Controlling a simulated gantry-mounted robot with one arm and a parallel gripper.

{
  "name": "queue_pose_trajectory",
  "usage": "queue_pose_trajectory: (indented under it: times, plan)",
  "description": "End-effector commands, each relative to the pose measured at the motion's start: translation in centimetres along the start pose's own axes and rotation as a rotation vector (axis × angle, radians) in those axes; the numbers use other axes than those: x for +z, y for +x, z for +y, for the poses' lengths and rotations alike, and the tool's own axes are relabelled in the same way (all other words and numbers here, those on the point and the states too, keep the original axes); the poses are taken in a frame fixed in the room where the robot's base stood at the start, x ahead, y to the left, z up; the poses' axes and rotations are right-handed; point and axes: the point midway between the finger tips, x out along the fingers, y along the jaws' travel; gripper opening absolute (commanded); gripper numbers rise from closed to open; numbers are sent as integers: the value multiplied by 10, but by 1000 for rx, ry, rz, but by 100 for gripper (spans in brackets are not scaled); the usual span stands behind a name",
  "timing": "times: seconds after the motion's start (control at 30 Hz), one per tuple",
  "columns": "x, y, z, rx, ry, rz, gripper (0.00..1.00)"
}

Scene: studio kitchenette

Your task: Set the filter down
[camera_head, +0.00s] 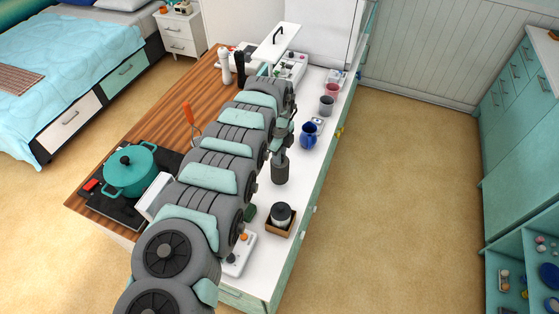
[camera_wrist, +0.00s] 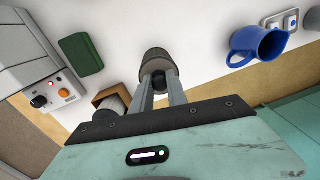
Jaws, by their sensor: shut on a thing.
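The filter appears to be the dark grey-brown cylinder (camera_wrist: 155,58), which also shows in the head view (camera_head: 280,171) over the white counter. My gripper (camera_wrist: 159,84) is shut on its narrow dark end, and the wide end points away from the wrist. In the head view my gripper (camera_head: 281,151) is at the cylinder's upper end, partly hidden by my arm. I cannot tell whether the cylinder touches the counter.
A blue jug (camera_head: 308,135) stands behind the cylinder. A dark lidded jar (camera_head: 281,213) sits in a wooden box (camera_head: 279,231) in front. A green block (camera_wrist: 80,54) and a white appliance (camera_head: 239,254) are nearby. Bare white counter (camera_head: 257,208) lies between them.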

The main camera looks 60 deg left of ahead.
Motion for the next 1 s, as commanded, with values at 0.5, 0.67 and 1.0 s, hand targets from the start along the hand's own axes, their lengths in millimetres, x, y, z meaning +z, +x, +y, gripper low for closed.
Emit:
queue_pose_trajectory:
  times: [0.5, 0.67, 1.0]
  plan:
    - [1, 32, 2, 1, -2, -1, 0]
    - [0, 35, 2, 1, -1, 0, 0]
    - [0, 36, 2, 1, -1, 0, 41]
